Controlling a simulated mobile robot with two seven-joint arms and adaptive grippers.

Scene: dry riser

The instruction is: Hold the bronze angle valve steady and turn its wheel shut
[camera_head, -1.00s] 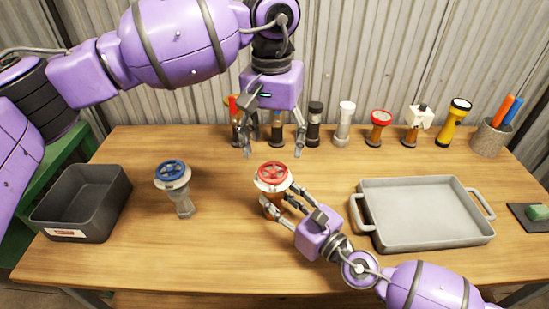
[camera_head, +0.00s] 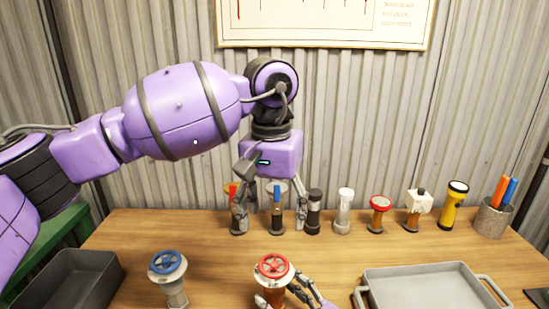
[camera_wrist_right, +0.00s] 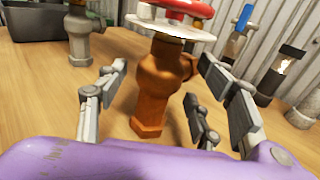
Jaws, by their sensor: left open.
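The bronze angle valve (camera_wrist_right: 155,85) stands upright on the table, with a pale disc and a red wheel (camera_head: 273,267) on top. My right gripper (camera_head: 279,297) is low beside it. In the right wrist view the right gripper's fingers (camera_wrist_right: 158,112) are open, on either side of the bronze body, with visible gaps. The wheel is partly cut off at that view's top. My left gripper (camera_head: 270,224) points down, open and empty, above and behind the red wheel, in front of the back row of fittings.
A grey valve with a blue wheel (camera_head: 167,264) stands to the left, near a dark bin (camera_head: 68,282). A grey tray (camera_head: 425,288) lies right. Several fittings, a yellow torch (camera_head: 453,205) and a pen cup (camera_head: 492,218) line the back edge before a corrugated wall.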

